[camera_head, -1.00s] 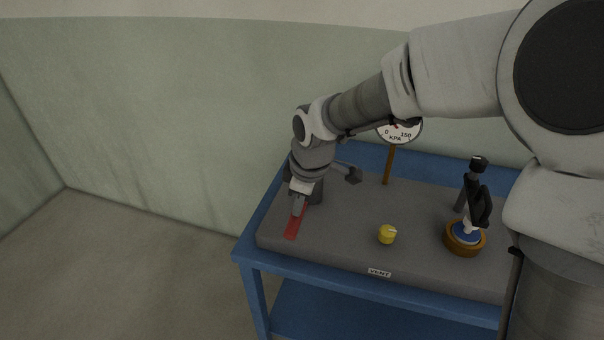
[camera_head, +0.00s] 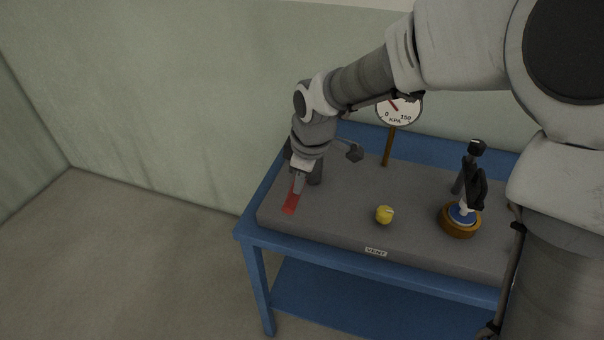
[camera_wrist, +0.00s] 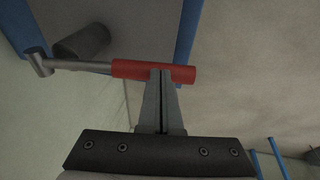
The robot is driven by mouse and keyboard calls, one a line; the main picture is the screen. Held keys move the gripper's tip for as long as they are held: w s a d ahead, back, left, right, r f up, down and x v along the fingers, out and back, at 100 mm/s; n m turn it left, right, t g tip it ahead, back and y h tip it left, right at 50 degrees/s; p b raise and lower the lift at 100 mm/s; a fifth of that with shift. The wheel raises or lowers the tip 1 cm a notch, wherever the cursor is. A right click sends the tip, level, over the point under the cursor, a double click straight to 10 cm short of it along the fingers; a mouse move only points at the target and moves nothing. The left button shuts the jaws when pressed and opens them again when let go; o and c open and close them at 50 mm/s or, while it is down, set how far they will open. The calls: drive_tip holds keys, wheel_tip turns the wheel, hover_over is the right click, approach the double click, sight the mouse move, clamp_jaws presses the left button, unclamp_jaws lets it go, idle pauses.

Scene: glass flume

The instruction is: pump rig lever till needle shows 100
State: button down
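The pump lever's red handle (camera_head: 291,202) is at the left end of the grey rig (camera_head: 340,215). In the wrist view the red handle (camera_wrist: 150,71) sits on a metal rod running left to a pivot piece. My gripper (camera_head: 298,186) is at the handle. In the wrist view my gripper (camera_wrist: 161,75) has its fingers together, a thin line between them, with the tips overlapping the handle; contact cannot be told. The round gauge (camera_head: 399,111) stands on a brown post, marked 0, 150 and KPA. Its red needle points to the upper left; my arm covers its upper edge.
A yellow knob (camera_head: 385,215) stands near the rig's front, above a VENT label (camera_head: 376,252). A brown round base (camera_head: 460,221) with a blue top and a black upright fitting is to the right. The blue bench (camera_head: 330,265) carries the rig. Open floor lies left.

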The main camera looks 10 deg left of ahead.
drive_tip(key=p+v, duration=0.1)
drive_tip(key=v, duration=1.1)
drive_tip(key=shift+s+p, duration=0.35)
drive_tip(key=shift+s, duration=0.05)
drive_tip(key=shift+r, duration=0.1)
